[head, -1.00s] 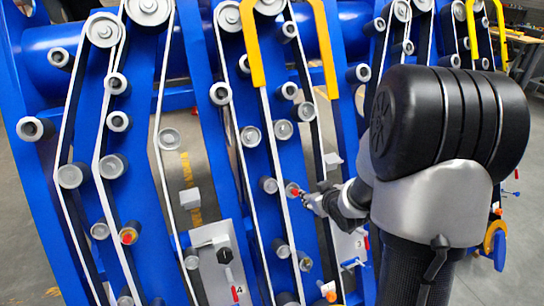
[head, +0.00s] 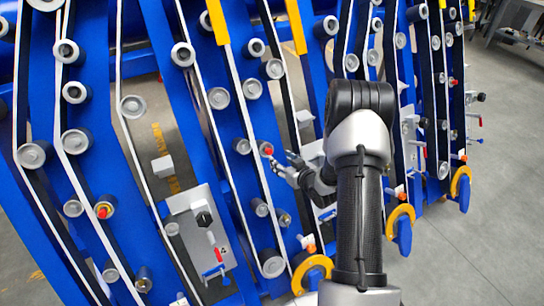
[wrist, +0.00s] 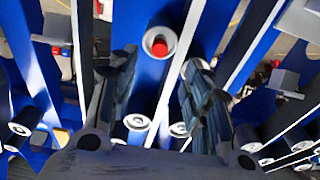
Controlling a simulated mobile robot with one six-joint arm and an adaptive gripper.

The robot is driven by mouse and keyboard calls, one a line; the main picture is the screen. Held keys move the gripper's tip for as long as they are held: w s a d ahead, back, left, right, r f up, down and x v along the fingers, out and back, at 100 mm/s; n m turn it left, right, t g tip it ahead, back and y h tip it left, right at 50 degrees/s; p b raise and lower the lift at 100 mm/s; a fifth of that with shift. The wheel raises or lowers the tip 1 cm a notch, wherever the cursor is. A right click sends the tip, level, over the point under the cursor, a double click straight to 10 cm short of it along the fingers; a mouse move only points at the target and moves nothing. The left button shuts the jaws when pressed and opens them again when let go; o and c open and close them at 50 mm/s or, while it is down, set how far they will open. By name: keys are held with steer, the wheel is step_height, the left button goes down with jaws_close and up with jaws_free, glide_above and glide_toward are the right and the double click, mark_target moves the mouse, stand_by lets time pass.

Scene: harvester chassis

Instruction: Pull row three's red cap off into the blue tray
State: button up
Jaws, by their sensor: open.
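Row three's red cap (head: 267,151) sits on the end of a roller on a blue upright, in the row beside the panel at centre. My gripper (head: 282,164) is just right of it, with its fingers pointing at it. In the wrist view the red cap (wrist: 159,47) sits inside a pale ring, between and a little beyond the two spread fingers (wrist: 158,68). My gripper is open and empty, and I cannot tell whether a finger touches the ring. No blue tray can be made out in either view.
Another red cap (head: 103,211) is on the row to the left, beside a grey panel (head: 203,235) with a knob and red lever. Belts and protruding rollers crowd my gripper. Yellow hooks (head: 402,218) stick out lower right. Bare floor (head: 490,210) lies right.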

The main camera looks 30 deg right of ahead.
mark_target(270, 153)
steer(key=b+x, duration=0.2)
steer(key=x, duration=0.7)
steer(key=shift+w+a+f, duration=0.1)
steer(key=shift+w+f, duration=0.05)
steer(key=shift+w, duration=0.15)
steer(key=shift+c, duration=0.6)
jaws_close()
